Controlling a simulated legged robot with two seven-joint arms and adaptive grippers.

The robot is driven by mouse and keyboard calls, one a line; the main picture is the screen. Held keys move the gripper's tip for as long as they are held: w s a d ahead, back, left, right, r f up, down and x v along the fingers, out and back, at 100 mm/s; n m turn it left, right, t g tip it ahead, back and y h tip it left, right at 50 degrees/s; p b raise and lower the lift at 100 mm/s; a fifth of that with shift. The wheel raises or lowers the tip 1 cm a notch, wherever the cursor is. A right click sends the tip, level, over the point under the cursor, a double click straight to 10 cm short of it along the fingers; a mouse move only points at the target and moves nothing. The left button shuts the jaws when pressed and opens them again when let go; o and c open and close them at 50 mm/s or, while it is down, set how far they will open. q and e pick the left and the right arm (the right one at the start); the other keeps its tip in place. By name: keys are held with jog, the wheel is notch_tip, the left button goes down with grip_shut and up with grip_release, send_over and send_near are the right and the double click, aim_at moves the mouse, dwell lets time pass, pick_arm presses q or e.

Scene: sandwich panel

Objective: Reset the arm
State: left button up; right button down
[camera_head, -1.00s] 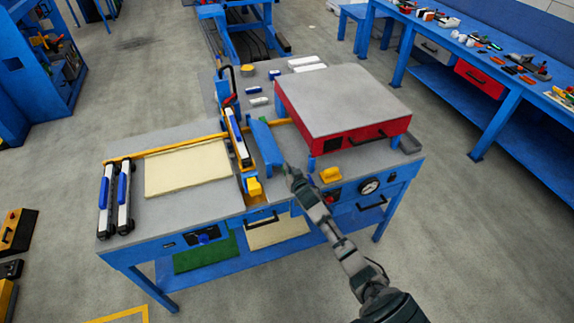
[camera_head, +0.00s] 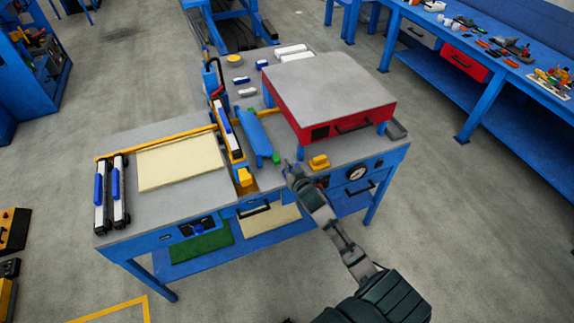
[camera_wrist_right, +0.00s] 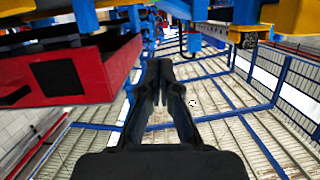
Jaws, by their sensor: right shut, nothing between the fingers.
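My right arm comes in from the bottom right of the head view. Its gripper (camera_head: 288,170) is at the front edge of the blue workbench (camera_head: 150,232), left of a yellow block (camera_head: 319,162) and close to the green end (camera_head: 276,158) of a blue bar. In the right wrist view the dark fingers (camera_wrist_right: 163,72) are together with nothing between them. A red box side (camera_wrist_right: 85,72) shows at the left there. From the head view I cannot tell if the gripper touches the bench. My left gripper is not in view.
A red press with a grey top (camera_head: 325,90) stands on the bench's right part. A cream panel (camera_head: 180,162) lies at left, beside two rollers (camera_head: 110,195). A long blue bench with tools (camera_head: 490,65) is at upper right. Grey floor is clear at right.

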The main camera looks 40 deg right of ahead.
dwell(0.4)
jog(key=s+a+f+n+g+y, duration=0.25)
jog(key=s+a+f+g, duration=0.35)
jog(key=s+a+f, duration=0.75)
jog(key=s+a+n+g+y, duration=0.1)
jog(key=s+a+g, duration=0.25)
jog(key=s, duration=0.65)
jog(key=s+a+n+g, duration=0.2)
jog(key=s+a, duration=0.2)
jog(key=s, duration=0.7)
notch_tip(320, 180, down, 25)
jog(key=g, duration=0.1)
jog(key=s+d+f+g, duration=0.1)
jog(key=s+d+f, duration=0.2)
jog(key=s+f, duration=1.4)
jog(key=shift+s+d+f, duration=0.15)
jog(key=shift+s, duration=0.6)
